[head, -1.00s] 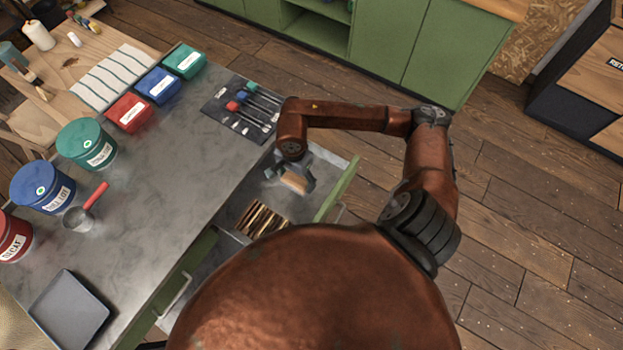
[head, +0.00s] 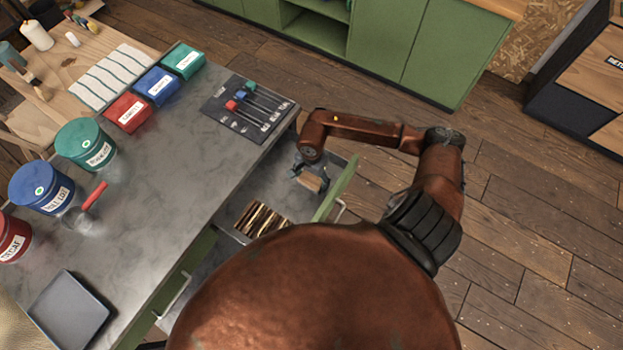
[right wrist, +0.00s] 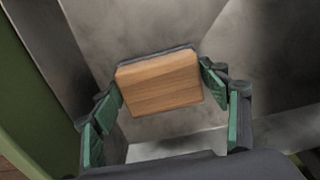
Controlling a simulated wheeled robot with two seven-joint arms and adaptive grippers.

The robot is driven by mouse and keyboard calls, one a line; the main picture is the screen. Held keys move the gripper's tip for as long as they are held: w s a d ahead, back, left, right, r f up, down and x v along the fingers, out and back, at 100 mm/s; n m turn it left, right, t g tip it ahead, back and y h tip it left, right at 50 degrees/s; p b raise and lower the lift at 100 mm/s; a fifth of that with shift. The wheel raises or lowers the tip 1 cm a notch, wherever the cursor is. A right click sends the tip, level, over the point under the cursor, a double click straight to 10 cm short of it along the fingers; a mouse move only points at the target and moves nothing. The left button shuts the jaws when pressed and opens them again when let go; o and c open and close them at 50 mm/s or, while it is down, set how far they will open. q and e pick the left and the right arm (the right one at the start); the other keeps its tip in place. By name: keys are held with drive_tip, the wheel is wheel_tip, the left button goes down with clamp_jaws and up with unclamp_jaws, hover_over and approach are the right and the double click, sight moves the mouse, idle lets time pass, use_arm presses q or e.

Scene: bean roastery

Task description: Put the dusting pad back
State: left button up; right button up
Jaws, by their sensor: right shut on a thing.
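The dusting pad, a wooden block with a dark grey underside (right wrist: 160,82), sits between the green-padded fingers of my right gripper (right wrist: 163,95), which is shut on it. In the head view the pad (head: 310,182) and the right gripper (head: 309,174) are at the open drawer (head: 277,180), in its far part. The wrist view shows the drawer's grey floor and walls around the pad. I cannot tell whether the pad touches the floor. My left gripper is not in view.
Several long wood-toned pieces (head: 262,219) lie in the drawer's near part. The green drawer front (head: 337,190) stands to the right. The grey worktop (head: 180,165) on the left holds tins, small boxes, a scoop (head: 80,216), a dark tray (head: 68,312) and a slider board (head: 247,108).

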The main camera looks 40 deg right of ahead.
sight(312, 179)
drive_tip(key=shift+f, duration=0.15)
drive_tip(key=o, duration=1.1)
wheel_tip(312, 179, up, 12)
drive_tip(key=shift+r, duration=0.2)
